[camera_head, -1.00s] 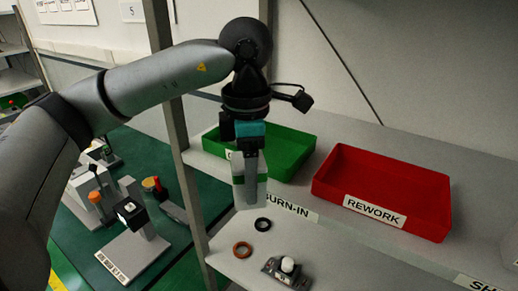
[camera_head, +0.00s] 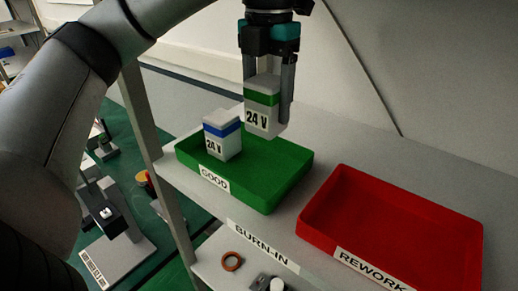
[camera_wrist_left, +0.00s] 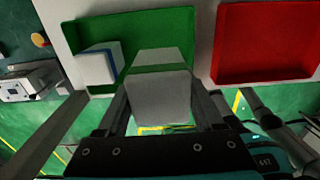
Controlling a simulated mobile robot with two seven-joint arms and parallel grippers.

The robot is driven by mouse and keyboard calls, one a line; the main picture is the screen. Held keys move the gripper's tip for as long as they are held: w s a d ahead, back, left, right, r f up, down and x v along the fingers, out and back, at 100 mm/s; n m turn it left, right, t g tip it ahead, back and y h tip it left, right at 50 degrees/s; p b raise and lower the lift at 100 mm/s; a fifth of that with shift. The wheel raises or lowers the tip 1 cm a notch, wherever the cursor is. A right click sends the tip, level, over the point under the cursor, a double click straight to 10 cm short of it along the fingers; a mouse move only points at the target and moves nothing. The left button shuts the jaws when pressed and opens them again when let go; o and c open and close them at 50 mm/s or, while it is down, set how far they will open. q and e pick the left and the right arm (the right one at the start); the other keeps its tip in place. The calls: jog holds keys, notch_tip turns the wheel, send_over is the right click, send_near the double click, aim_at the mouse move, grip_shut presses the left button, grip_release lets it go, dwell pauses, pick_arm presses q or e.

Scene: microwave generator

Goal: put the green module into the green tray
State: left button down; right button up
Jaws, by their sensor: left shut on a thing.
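The green module, a white block with a green band and a "24 V" label (camera_head: 262,106), hangs upright between the fingers of my left gripper (camera_head: 268,92), which is shut on it. It appears above the back right part of the green tray (camera_head: 285,187), labelled "GOOD". In the left wrist view the module (camera_wrist_left: 160,97) fills the space between the fingers, with the green tray (camera_wrist_left: 180,22) behind it. A white module with a blue band (camera_head: 222,136) stands upright in the tray's left part. My right gripper is not in view.
A red tray (camera_head: 400,225) labelled "REWORK" sits on the same shelf to the right, with a gap between the trays. A shelf post (camera_head: 160,165) stands at left. A green-topped bench is at lower left.

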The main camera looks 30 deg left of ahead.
aim_at(264, 130)
pick_arm(q)
jog(key=f, duration=0.1)
jog(key=f+b, duration=0.1)
jog(key=f, duration=0.2)
jog(key=shift+s+f, duration=0.25)
jog(key=shift+s, duration=0.15)
jog(key=shift+f, duration=0.3)
jog(key=shift+w+f, duration=0.15)
jog(key=shift+f, duration=0.4)
notch_tip(264, 130, down, 4)
jog(key=shift+r, duration=0.25)
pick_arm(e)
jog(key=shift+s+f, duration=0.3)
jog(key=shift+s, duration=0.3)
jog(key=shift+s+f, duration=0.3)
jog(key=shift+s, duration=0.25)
pick_arm(q)
jog(key=shift+f, duration=0.2)
jog(key=shift+c, duration=0.2)
grip_release()
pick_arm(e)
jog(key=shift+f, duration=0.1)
